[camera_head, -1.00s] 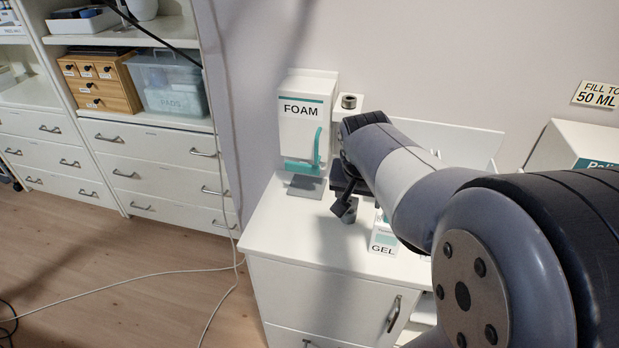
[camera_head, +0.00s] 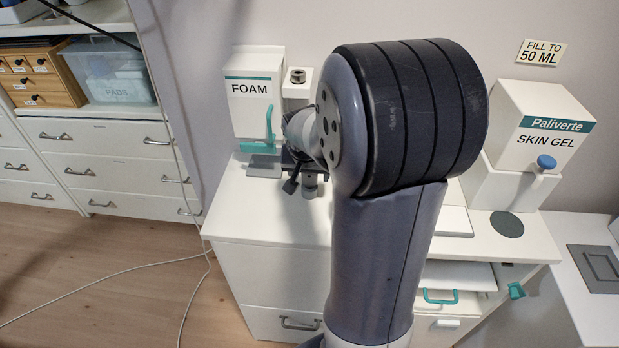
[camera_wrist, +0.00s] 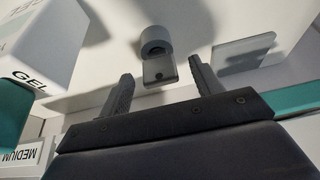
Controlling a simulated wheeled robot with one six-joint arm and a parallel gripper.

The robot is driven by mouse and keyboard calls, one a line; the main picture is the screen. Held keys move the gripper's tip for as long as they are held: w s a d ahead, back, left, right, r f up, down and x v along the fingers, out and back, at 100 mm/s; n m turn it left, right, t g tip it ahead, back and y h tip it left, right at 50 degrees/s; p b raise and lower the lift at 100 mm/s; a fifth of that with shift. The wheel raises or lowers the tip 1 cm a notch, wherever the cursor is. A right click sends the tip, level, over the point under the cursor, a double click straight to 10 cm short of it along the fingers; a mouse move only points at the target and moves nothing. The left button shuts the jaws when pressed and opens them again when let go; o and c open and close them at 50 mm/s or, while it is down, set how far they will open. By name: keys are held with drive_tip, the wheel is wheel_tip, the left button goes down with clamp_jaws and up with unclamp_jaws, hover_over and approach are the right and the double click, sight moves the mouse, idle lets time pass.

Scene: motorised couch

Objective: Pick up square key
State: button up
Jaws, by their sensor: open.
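A small grey piece (camera_wrist: 154,42) with a round hollow end and a flat tab with a hole shows in the wrist view. It looks like the square key, but I cannot read its shape fully. My gripper (camera_wrist: 161,68) is open, with one finger to each side of the tab. No contact shows, and I cannot tell the height between them. In the head view my own arm covers much of the counter, and only a part of my gripper (camera_head: 298,182) shows beside the foam dispenser (camera_head: 252,105).
The GEL box (camera_wrist: 38,50) is at left in the wrist view, with a box marked MEDIUM (camera_wrist: 22,157) below. A grey pad (camera_wrist: 244,52) lies at right. In the head view a white block with a dark ring (camera_head: 297,76) and the skin gel dispenser (camera_head: 540,130) stand along the wall.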

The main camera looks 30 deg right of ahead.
drive_tip(key=shift+x, duration=1.05)
drive_tip(key=shift+c, duration=0.3)
drive_tip(key=c, duration=1)
